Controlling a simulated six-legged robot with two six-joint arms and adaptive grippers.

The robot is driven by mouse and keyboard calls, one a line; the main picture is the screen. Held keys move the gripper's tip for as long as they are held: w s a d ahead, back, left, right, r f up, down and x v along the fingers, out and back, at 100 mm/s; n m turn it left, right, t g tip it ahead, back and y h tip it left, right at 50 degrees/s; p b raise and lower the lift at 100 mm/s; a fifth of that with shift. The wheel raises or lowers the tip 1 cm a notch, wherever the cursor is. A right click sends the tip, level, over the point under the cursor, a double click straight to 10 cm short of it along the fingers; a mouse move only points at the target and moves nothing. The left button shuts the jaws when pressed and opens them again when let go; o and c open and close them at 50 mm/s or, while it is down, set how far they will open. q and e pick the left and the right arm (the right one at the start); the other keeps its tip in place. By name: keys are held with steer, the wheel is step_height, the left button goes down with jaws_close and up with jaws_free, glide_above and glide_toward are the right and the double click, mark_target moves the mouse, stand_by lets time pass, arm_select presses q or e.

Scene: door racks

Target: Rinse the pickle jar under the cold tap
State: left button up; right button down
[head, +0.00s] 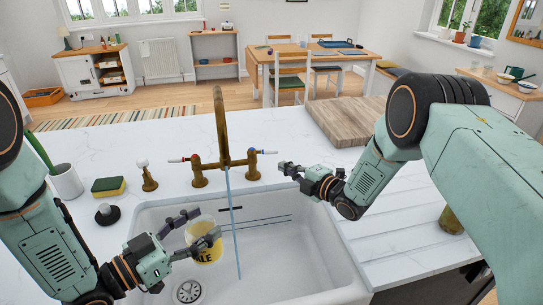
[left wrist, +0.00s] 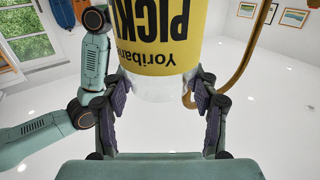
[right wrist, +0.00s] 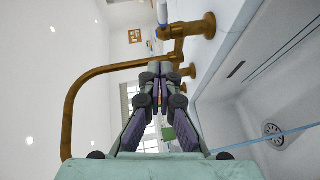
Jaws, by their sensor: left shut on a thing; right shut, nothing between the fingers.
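The pickle jar (head: 205,247), clear with a yellow label, is held over the sink (head: 300,262) by my left gripper (head: 202,228). In the left wrist view the jar (left wrist: 160,35) sits between the two fingers, its label lettering upside down. The brass tap (head: 221,115) stands behind the sink, with a red-marked handle on the left and a blue-marked one (head: 262,152) on the right. A thin blue water stream (head: 234,220) falls from the spout, just right of the jar. My right gripper (head: 285,168) is shut and empty, close to the right handle.
A wooden board (head: 345,120) lies on the counter at the back right. The sink's drain (head: 188,291) is below the jar.

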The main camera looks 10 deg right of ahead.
mark_target(264, 152)
arm_select(q)
steer(key=shift+w+d, duration=0.25)
steer(key=shift+s, duration=0.25)
steer(key=shift+a, duration=0.25)
steer(key=shift+w+f, duration=0.15)
steer(key=shift+f, duration=0.1)
arm_select(e)
steer(key=w, duration=0.2)
steer(key=w+a+f, duration=0.1)
steer(key=w, duration=0.2)
steer(key=w+a, duration=0.1)
steer(key=w, duration=0.2)
steer(key=shift+f, duration=0.35)
arm_select(q)
steer(key=shift+w+f+b, duration=0.1)
steer(key=shift+b, duration=0.2)
arm_select(e)
steer(key=shift+w+d+f, duration=0.15)
steer(key=shift+w+d, duration=0.05)
steer(key=shift+w, duration=0.05)
arm_select(q)
steer(key=shift+d, duration=0.25)
arm_select(e)
steer(key=shift+w+d, duration=0.2)
arm_select(q)
steer(key=shift+s, duration=0.2)
steer(key=shift+a, duration=0.25)
arm_select(e)
steer(key=shift+a+r, duration=0.2)
